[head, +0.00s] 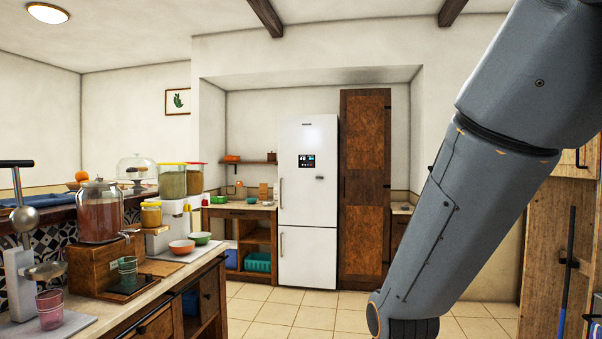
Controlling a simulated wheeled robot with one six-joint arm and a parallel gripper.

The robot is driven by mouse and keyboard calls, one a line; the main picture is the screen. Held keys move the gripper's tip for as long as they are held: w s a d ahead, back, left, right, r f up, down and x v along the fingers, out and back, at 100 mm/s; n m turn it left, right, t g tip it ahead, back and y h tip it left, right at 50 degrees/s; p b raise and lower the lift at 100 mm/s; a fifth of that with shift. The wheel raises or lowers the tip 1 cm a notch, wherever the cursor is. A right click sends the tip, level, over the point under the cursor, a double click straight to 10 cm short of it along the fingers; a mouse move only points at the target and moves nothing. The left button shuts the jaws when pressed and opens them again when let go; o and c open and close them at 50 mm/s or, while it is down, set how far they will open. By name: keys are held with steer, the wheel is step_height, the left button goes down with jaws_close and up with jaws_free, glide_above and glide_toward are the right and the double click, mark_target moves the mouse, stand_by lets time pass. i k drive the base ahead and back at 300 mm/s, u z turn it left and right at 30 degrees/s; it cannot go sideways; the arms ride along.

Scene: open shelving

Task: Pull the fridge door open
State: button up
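A tall white fridge (308,203) stands against the back wall, across the room from me. It has an upper door (303,160) with a small dark display and a lower door (306,262). Both doors look shut. A vertical handle (281,193) runs along the left side of the upper door, and another handle (282,243) is at the top left of the lower door. My arm hangs on the right side of the view, well apart from the fridge. My gripper is outside the view.
A counter (95,300) with a drink dispenser (101,212), jars and bowls runs along the left. A tall wooden cabinet (365,190) stands right of the fridge, open shelving (238,215) left of it. The tiled floor (300,315) before the fridge is clear. A wooden cupboard (545,240) is at right.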

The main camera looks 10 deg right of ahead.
mark_target(307, 194)
steer(key=z, duration=0.2)
steer(key=i, duration=7)
steer(key=u, duration=0.25)
